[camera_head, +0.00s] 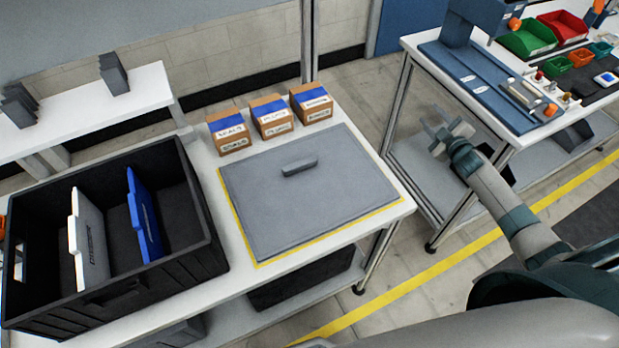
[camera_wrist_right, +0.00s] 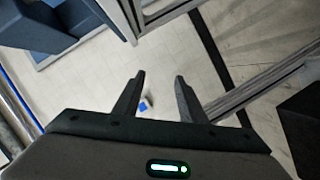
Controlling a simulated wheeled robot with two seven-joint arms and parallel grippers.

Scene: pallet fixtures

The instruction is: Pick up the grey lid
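The grey lid (camera_head: 280,208) lies flat on the white table inside a yellow outline. A raised grey handle bar (camera_head: 299,166) sits near its far middle. My right gripper (camera_head: 441,130) is to the right of the lid, over the gap between the two tables, and apart from it. In the right wrist view its two fingers (camera_wrist_right: 158,85) are spread with nothing between them. My left gripper is not in the head view.
A black crate (camera_head: 205,222) with a white and a blue panel stands left of the lid. Several small cardboard boxes (camera_head: 271,117) stand behind it. A second table (camera_head: 508,132) with a blue fixture and bins is at the right. Floor shows between the tables.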

